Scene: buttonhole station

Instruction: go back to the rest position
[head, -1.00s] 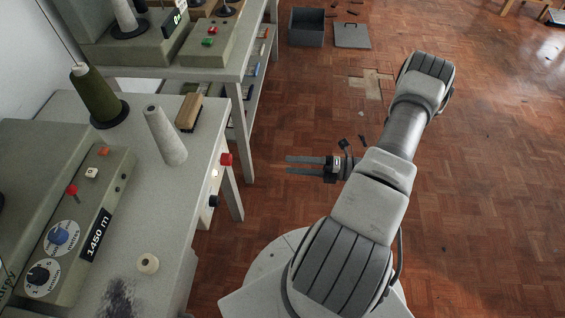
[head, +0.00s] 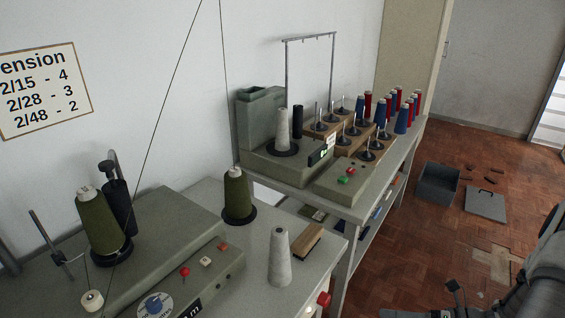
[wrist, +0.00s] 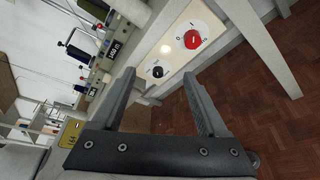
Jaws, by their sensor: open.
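My gripper (wrist: 165,105) shows in the wrist view with its two dark fingers spread apart and nothing between them. It is in the air in front of the bench side, where a panel carries a red knob (wrist: 192,39) and a black knob (wrist: 157,72). Wood floor lies below and to the right of it. In the head view only part of my arm shows at the lower right edge.
The near bench (head: 210,196) holds green cones, a white cone (head: 279,258) and a brush (head: 307,240). A second bench (head: 362,205) carries a winder and several spools. A grey bin (head: 438,184) and its lid (head: 486,204) lie on the open floor.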

